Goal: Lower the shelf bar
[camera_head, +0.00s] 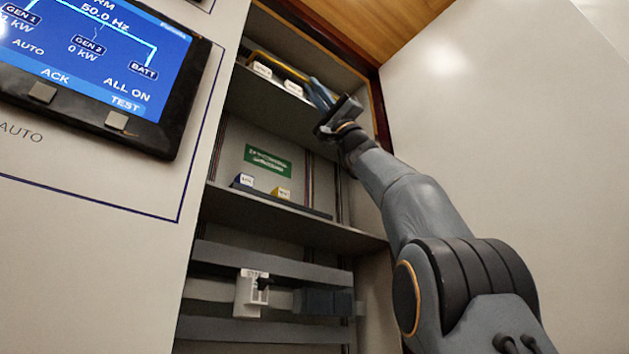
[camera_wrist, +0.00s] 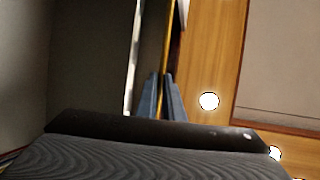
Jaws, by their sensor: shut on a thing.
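The shelf bar (camera_head: 280,64) is a thin yellow bar across the front of the top shelf in the open cabinet. It runs at about the top of the small labelled boxes there. In the wrist view the bar (camera_wrist: 168,45) shows as a yellow strip running up from between the fingers. My gripper (camera_head: 316,88) is at the bar's right end, with its blue fingers shut on it. The fingers (camera_wrist: 161,82) stand on both sides of the yellow strip in the wrist view. The exact contact is partly hidden by the fingers.
Boxes with white labels (camera_head: 262,69) sit behind the bar. The middle shelf (camera_head: 290,214) holds a blue and a yellow block. Below, a white breaker (camera_head: 251,293) sits on a rail. A display panel (camera_head: 95,65) is at left, and a pale panel (camera_head: 500,110) at right.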

